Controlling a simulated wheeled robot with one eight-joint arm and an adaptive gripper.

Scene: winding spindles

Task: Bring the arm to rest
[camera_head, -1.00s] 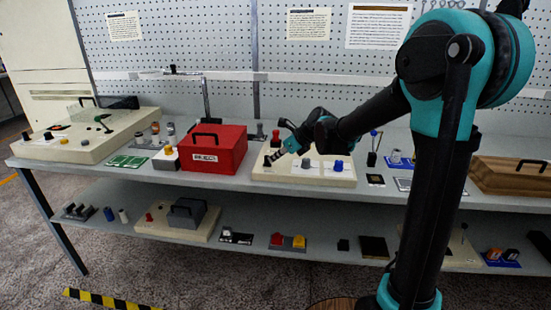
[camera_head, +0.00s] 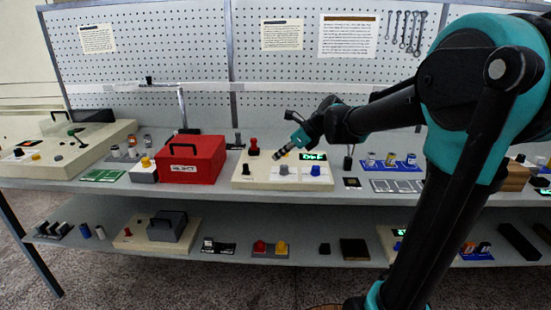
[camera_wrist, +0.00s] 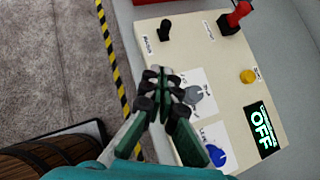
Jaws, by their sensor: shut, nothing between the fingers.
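My gripper (camera_head: 284,152) is shut and empty. In the head view it hangs over the back of a cream control box (camera_head: 258,184) on the bench top. In the wrist view my gripper (camera_wrist: 166,92) shows its fingertips together in front of the same box (camera_wrist: 195,55), seemingly apart from it. The box carries a black switch (camera_wrist: 165,30), a red-topped lever (camera_wrist: 234,18), a yellow button (camera_wrist: 247,76), a grey knob (camera_wrist: 193,95), a blue knob (camera_wrist: 216,156) and a lit display (camera_wrist: 262,129) reading OFF. My arm reaches in from the right, bent at the elbow.
A red box (camera_head: 190,160) with a black handle stands left of the control box. A lamp-like post (camera_head: 182,108) rises behind it. Small parts in a blue holder (camera_head: 390,161) stand to the right. A pegboard (camera_head: 200,60) closes the back. A lower shelf (camera_head: 220,225) holds more items.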

